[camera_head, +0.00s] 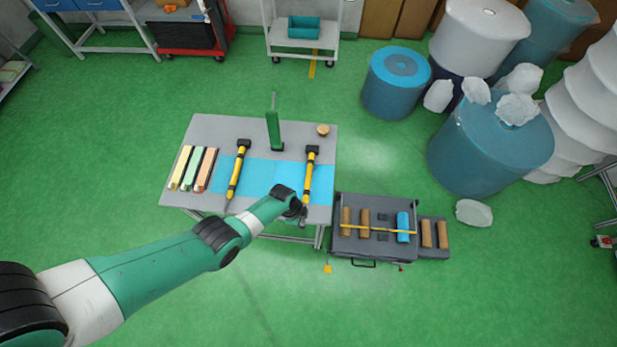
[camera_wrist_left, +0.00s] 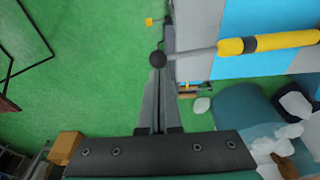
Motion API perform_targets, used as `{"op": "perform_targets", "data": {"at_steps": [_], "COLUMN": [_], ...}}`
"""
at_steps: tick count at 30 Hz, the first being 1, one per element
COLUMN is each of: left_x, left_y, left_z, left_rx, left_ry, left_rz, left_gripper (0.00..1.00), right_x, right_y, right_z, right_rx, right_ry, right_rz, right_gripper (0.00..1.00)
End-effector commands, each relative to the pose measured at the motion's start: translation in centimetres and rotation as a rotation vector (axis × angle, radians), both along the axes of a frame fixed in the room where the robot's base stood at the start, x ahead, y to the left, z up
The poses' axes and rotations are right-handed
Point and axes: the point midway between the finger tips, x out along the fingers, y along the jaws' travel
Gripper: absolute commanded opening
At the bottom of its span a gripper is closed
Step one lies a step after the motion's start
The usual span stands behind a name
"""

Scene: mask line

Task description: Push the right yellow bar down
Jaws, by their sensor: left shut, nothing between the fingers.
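The right yellow bar (camera_head: 308,182) lies lengthwise at the right side of the table, with black parts at its far end. In the left wrist view the yellow bar (camera_wrist_left: 268,43) continues into a grey rod with a dark round knob (camera_wrist_left: 157,59) at its end. My left gripper (camera_head: 303,214) is at the bar's near end, by the table's front edge. In the wrist view its fingers (camera_wrist_left: 157,75) are together and empty, with their tips at the knob; whether they touch it I cannot tell. My wrist hides part of the bar's near end. My right gripper is out of view.
A second yellow bar (camera_head: 237,172) lies to the left on the table (camera_head: 215,128). A green upright post (camera_head: 273,130) stands at the back. Coloured strips (camera_head: 194,168) lie at the left. A grey cart (camera_head: 375,247) with rolls stands at the right. Blue sheets cover the table's middle.

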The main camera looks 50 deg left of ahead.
Motion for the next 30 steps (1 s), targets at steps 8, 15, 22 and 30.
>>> {"op": "perform_targets", "data": {"at_steps": [8, 15, 22, 30], "left_x": [0.0, 0.0, 0.0, 0.0], "left_y": [0.0, 0.0, 0.0, 0.0], "left_z": [-0.4, -1.5, -2.4, -3.4], "left_rx": [0.0, 0.0, 0.0, 0.0], "left_ry": [0.0, 0.0, 0.0, 0.0], "left_rz": [0.0, 0.0, 0.0, 0.0], "left_gripper": [0.0, 0.0, 0.0, 0.0], "right_x": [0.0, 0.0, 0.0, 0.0], "right_y": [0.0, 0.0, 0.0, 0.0], "right_z": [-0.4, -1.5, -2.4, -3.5], "right_rx": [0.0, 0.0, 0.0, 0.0], "right_ry": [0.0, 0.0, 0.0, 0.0], "right_rz": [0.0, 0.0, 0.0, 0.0], "right_gripper": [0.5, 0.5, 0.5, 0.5]}}
